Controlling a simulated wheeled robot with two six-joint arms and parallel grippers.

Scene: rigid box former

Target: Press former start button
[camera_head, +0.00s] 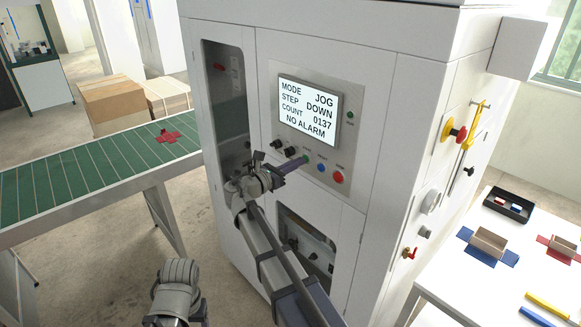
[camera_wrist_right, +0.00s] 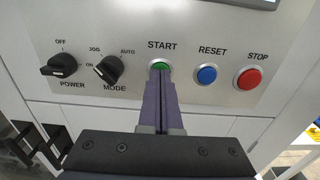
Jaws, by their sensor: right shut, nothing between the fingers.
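The green START button (camera_wrist_right: 160,66) sits on the former's control panel, between the MODE knob (camera_wrist_right: 108,68) and the blue RESET button (camera_wrist_right: 206,74). My right gripper (camera_wrist_right: 161,76) is shut and empty, its fingertips at the lower edge of the green button and covering part of it. Whether they touch it cannot be told. In the head view my right gripper (camera_head: 301,160) reaches the panel just below the screen (camera_head: 308,108), which reads MODE JOG, STEP DOWN, COUNT 0137, NO ALARM. My left arm shows at the bottom, but its gripper fingers are not visible.
The red STOP button (camera_wrist_right: 249,78) is right of RESET, and the POWER knob (camera_wrist_right: 62,65) is at the left. A green conveyor (camera_head: 90,180) stands left of the machine. A white table (camera_head: 470,275) with trays and boxes stands at the right.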

